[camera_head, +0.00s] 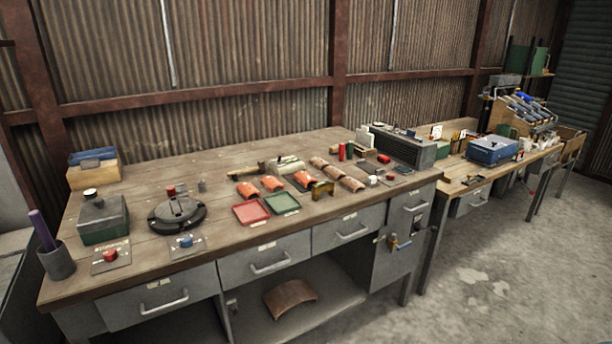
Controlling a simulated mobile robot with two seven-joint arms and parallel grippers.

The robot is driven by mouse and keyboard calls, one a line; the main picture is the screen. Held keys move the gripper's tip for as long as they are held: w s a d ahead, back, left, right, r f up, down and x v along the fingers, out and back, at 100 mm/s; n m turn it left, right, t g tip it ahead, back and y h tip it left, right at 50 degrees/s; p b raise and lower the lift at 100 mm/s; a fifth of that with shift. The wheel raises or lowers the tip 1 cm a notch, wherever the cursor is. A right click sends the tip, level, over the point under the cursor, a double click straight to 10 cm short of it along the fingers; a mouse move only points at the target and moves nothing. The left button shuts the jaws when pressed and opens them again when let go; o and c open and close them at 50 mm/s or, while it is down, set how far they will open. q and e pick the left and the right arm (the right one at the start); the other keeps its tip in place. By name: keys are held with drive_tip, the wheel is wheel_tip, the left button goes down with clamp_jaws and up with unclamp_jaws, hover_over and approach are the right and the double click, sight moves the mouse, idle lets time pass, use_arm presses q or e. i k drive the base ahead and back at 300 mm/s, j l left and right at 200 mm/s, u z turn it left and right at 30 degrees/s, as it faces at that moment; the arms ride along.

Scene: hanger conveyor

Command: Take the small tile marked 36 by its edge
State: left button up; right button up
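Several small curved tiles lie on the workbench (140,262). Orange ones are at the middle, such as a left orange tile (248,190), another orange tile (273,184) and one farther right (304,179). Browner tiles lie in a slanting row to their right, including one brown tile (335,172) and a nearer one (353,184). A larger brown curved tile (290,297) rests on the shelf below. No number is legible on any tile, so I cannot tell which is 36. Neither gripper is in view.
A red tray (251,212) and a green tray (282,203) sit near the front edge. A round black turntable (177,212), a green-grey box (103,219) and a cup (56,262) stand left. A grey machine (403,148) stands at right back. The back-left tabletop is mostly clear.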

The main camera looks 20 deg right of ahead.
sight(303, 178)
drive_tip(key=i+l+u, duration=0.2)
drive_tip(key=l, duration=0.7)
drive_tip(key=i+l+u, duration=0.2)
drive_tip(key=l, duration=0.7)
drive_tip(key=i+l+u, duration=0.2)
drive_tip(key=l, duration=0.75)
drive_tip(key=l+u, duration=0.2)
drive_tip(key=l, duration=0.75)
